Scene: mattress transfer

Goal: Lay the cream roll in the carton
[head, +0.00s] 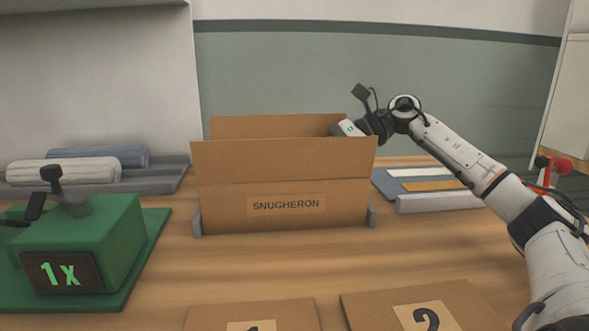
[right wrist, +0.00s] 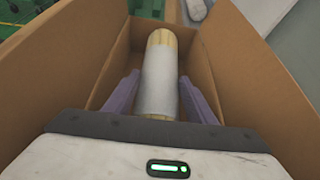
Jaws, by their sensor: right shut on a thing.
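The carton (head: 285,162) stands open on the table, with a SNUGHERON label on its front. My right gripper (right wrist: 160,100) reaches down into it from above; its fingers are hidden behind the carton wall in the head view. In the right wrist view, its two purple fingers are on either side of the cream roll (right wrist: 160,75) and are shut on it. The roll has cream ends and a pale wrap around its middle. It is between the carton walls, lengthwise along them. Whether it touches the carton floor is hidden. My left gripper is not clearly in view.
A green machine (head: 105,230) marked 1X stands at left. Behind it, a whitish roll (head: 62,172) and a blue-grey roll (head: 125,155) lie on a grey rack. Flat strips lie right of the carton. Two numbered boards (head: 375,305) are in front. Bare table lies between.

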